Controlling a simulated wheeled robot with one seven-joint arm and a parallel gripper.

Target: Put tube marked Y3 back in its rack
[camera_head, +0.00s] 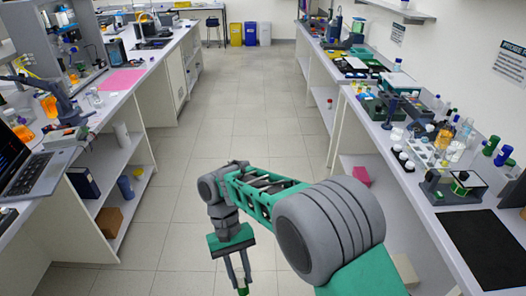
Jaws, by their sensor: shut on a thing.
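My gripper (241,284) hangs low over the floor aisle at the bottom of the head view, fingers pointing down. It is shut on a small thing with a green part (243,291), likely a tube. The picture's edge cuts it off and no mark can be read. On the right bench, a pale rack or tray (424,152) stands among small bottles and vials. I cannot tell whether it is the rack for Y3, and no Y3 label is legible. My gripper is well apart from both benches.
The right bench (424,198) holds crowded instruments, bottles and a black mat (487,246). The left bench (88,120) holds a laptop (38,172), a pink sheet (122,79) and flasks. The tiled floor aisle (232,110) between is clear, with bins (250,34) at its far end.

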